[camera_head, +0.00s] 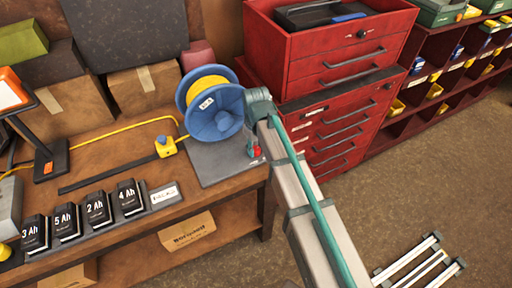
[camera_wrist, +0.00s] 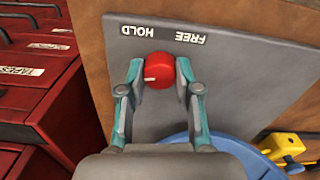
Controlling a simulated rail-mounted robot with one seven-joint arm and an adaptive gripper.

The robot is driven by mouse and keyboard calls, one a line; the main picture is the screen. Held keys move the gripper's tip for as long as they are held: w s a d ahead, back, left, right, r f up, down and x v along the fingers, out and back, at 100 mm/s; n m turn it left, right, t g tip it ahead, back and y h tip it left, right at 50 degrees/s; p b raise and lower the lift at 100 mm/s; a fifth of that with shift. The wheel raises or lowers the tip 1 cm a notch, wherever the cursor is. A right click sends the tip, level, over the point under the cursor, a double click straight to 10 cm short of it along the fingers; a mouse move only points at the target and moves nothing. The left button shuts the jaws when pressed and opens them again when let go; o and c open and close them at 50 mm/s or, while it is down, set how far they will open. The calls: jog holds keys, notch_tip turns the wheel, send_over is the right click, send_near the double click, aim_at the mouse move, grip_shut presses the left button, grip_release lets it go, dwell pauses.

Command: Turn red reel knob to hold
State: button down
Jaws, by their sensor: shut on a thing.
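The red reel knob (camera_wrist: 161,70) sits on a grey plate (camera_wrist: 225,80) in the wrist view. A short white mark shows on the left part of its face, lying nearly level. The labels HOLD (camera_wrist: 137,31) and FREE (camera_wrist: 190,38) are printed upside down on the plate above it, HOLD to the left and FREE to the right. My gripper (camera_wrist: 162,74) is shut on the knob, one finger on each side. In the head view the knob (camera_head: 255,152) shows small beside the blue reel (camera_head: 214,112), partly hidden by my arm.
The reel's blue rim (camera_wrist: 225,155) is close below my right finger in the wrist view. A yellow guide block (camera_head: 166,147) and battery packs (camera_head: 97,209) stand on the bench to the left. Red drawer cabinets (camera_head: 340,120) stand behind my arm.

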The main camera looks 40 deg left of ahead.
aim_at(256, 149)
dwell(0.3)
jog(key=c, duration=0.8)
grip_release()
notch_tip(256, 149, up, 12)
jog(key=shift+r, duration=0.1)
